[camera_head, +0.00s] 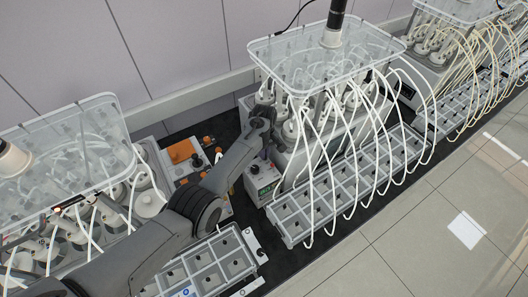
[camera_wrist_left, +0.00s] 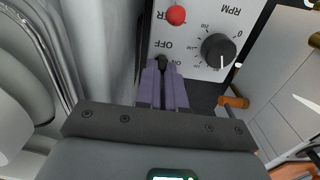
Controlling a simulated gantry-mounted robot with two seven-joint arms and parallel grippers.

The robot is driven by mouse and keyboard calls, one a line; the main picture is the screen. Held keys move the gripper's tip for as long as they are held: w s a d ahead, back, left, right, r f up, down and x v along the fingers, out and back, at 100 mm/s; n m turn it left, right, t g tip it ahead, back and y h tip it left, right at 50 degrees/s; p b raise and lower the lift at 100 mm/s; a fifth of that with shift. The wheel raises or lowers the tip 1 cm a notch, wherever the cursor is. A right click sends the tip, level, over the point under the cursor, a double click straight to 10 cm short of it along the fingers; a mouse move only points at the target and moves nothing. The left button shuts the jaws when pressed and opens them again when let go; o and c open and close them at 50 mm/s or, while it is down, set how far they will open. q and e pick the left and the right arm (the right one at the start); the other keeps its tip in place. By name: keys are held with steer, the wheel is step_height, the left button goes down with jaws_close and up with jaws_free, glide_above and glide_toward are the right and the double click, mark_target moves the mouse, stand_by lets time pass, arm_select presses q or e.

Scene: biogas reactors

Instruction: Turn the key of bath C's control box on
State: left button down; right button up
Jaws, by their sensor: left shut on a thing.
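The control box (camera_head: 262,188) stands at the left end of the middle bath (camera_head: 310,150), a small light box with a green patch on its front. In the left wrist view its panel (camera_wrist_left: 188,45) shows a red button or lamp (camera_wrist_left: 176,15), a black RPM dial (camera_wrist_left: 218,50) and an OFF label. The black key (camera_wrist_left: 162,61) sits just below OFF, with a partly covered label beside it. My left gripper (camera_wrist_left: 163,72) is shut on the key; the fingers hide most of it. Its exact turn is hard to tell. My right gripper is not in view.
Tubes run from the middle bath to a compartment tray (camera_head: 345,195) on its right. Another tray (camera_head: 215,265) lies in front of my left arm. An orange-and-grey device (camera_head: 183,152) stands behind the arm. More baths stand at left and far right.

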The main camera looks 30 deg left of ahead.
arm_select(q)
steer(key=m+p, duration=0.1)
steer(key=m, duration=0.7)
steer(key=shift+w+d, duration=0.1)
steer(key=m, duration=0.5)
steer(key=shift+d, duration=0.1)
steer(key=shift+d+m, duration=0.1)
steer(key=shift+m, duration=2.2)
steer(key=c, duration=1.2)
jaws_free()
steer(key=shift+c, duration=0.2)
